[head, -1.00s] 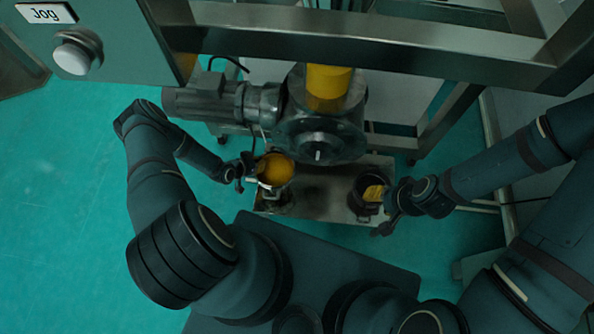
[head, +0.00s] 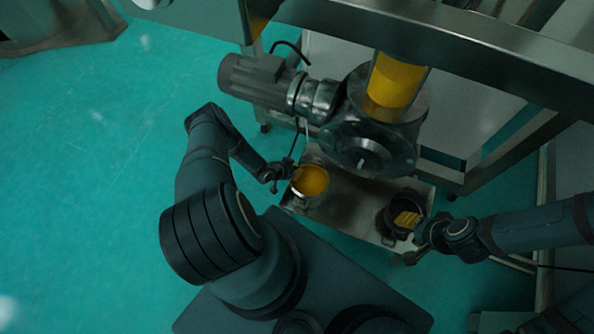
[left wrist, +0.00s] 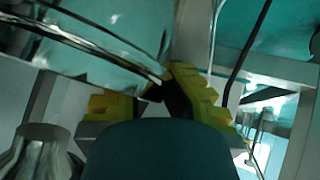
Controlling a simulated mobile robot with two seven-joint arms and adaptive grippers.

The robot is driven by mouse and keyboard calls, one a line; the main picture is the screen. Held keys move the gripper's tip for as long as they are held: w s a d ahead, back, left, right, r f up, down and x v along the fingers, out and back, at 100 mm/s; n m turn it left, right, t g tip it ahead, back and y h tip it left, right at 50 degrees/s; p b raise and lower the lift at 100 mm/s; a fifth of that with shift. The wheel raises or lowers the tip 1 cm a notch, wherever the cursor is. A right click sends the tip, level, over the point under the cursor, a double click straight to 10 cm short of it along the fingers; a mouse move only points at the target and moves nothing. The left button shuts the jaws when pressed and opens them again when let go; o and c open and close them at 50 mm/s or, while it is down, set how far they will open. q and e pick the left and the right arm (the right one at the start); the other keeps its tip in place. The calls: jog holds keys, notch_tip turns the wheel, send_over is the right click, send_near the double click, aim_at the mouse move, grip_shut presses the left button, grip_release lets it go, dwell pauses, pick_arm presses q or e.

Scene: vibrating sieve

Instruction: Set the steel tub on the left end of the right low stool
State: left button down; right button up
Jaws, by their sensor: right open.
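A steel tub (head: 310,184) with orange-yellow contents stands at the left end of a low steel stool (head: 345,205) in the head view. My left gripper (head: 285,172) is at the tub's left side, by its rim. In the left wrist view its yellow finger pads (left wrist: 155,98) lie close to a shiny curved steel edge (left wrist: 95,45); whether they grip it is hidden. A darker pot (head: 393,222) with a yellow piece inside is at the stool's right end. My right gripper (head: 420,243) is open beside that pot, at its lower right. I cannot make out a second stool.
The sieve's motor (head: 258,78) and round metal body (head: 372,125), with a yellow-filled tube (head: 395,85), overhang the stool's back. A steel frame beam (head: 450,50) crosses above. The green floor (head: 90,190) at left is clear.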

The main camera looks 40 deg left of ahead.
pick_arm(q)
jog(key=shift+r, duration=0.1)
jog(key=c, duration=1.1)
grip_release()
jog(key=shift+c, duration=0.2)
jog(key=p+v, duration=0.3)
jog(key=v, duration=0.9)
jog(key=shift+s, duration=0.1)
